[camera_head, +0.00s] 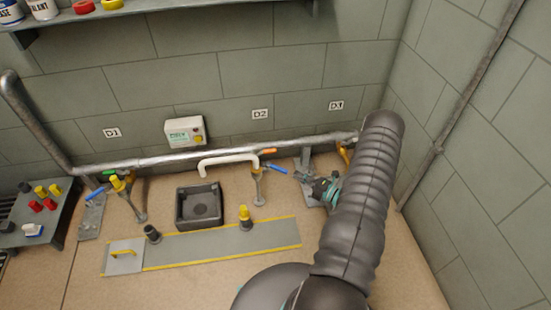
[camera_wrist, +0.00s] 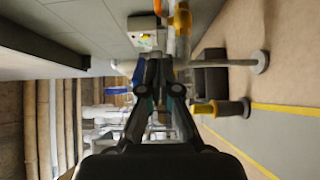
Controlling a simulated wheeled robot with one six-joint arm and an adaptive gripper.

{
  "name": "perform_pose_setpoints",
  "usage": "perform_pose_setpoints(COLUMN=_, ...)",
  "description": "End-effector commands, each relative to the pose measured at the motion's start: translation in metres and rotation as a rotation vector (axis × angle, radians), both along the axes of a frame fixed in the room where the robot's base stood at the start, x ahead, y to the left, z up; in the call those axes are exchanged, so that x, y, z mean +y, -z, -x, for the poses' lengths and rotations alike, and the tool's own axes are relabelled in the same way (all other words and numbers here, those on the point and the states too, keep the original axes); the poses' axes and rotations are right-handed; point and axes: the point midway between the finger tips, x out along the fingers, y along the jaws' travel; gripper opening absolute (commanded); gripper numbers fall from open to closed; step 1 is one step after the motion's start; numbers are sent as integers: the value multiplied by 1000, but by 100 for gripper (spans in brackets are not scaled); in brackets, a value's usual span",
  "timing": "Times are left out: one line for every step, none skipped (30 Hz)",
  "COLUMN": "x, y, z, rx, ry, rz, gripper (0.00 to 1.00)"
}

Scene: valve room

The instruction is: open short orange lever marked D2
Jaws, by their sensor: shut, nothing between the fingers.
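The D2 label (camera_head: 260,114) is on the wall above the pipe. A short orange lever (camera_head: 263,151) lies along the pipe just below that label. A blue lever (camera_head: 277,169) sits lower and a little to the right, between the orange lever and my gripper. My gripper (camera_head: 316,186) is right of both levers and apart from the orange one, partly hidden by my arm. In the wrist view my gripper (camera_wrist: 158,66) is shut and empty.
A metal pipe (camera_head: 140,163) runs along the wall, with a white bent pipe (camera_head: 228,158) in front. A yellow-topped object (camera_head: 244,213) and a black tray (camera_head: 199,222) stand below. A D3 label (camera_head: 336,105) and a yellow lever (camera_head: 344,153) are at the right. The floor strip (camera_head: 200,248) is mostly clear.

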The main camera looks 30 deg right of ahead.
Motion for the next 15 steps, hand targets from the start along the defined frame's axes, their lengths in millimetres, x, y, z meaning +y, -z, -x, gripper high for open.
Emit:
perform_pose_setpoints(x=0, y=0, z=0, rx=0, ry=0, rz=0, gripper=0)
perform_pose_setpoints(x=0, y=0, z=0, rx=0, ry=-1, rz=1, gripper=0)
perform_pose_setpoints(x=1, y=0, z=-1, rx=0, ry=-1, rz=1, gripper=0)
perform_pose_setpoints(x=1, y=0, z=-2, rx=0, ry=-2, rz=1, gripper=0)
perform_pose_setpoints(x=2, y=0, z=-3, rx=0, ry=-3, rz=1, gripper=0)
perform_pose_setpoints(x=4, y=0, z=-6, rx=0, ry=-3, rz=1, gripper=0)
perform_pose_setpoints(x=6, y=0, z=-8, rx=0, ry=-4, rz=1, gripper=0)
perform_pose_setpoints(x=7, y=0, z=-11, rx=0, ry=-4, rz=1, gripper=0)
perform_pose_setpoints(x=10, y=0, z=-16, rx=0, ry=-5, rz=1, gripper=0)
perform_pose_setpoints(x=13, y=0, z=-20, rx=0, ry=-6, rz=1, gripper=0)
perform_pose_setpoints(x=15, y=0, z=-24, rx=0, ry=-6, rz=1, gripper=0)
perform_pose_setpoints(x=19, y=0, z=-30, rx=0, ry=-7, rz=2, gripper=0)
perform_pose_setpoints(x=22, y=0, z=-36, rx=-1, ry=-7, rz=3, gripper=0)
perform_pose_setpoints(x=24, y=0, z=-40, rx=-1, ry=-6, rz=3, gripper=0)
perform_pose_setpoints(x=28, y=0, z=-47, rx=-1, ry=-7, rz=3, gripper=0)
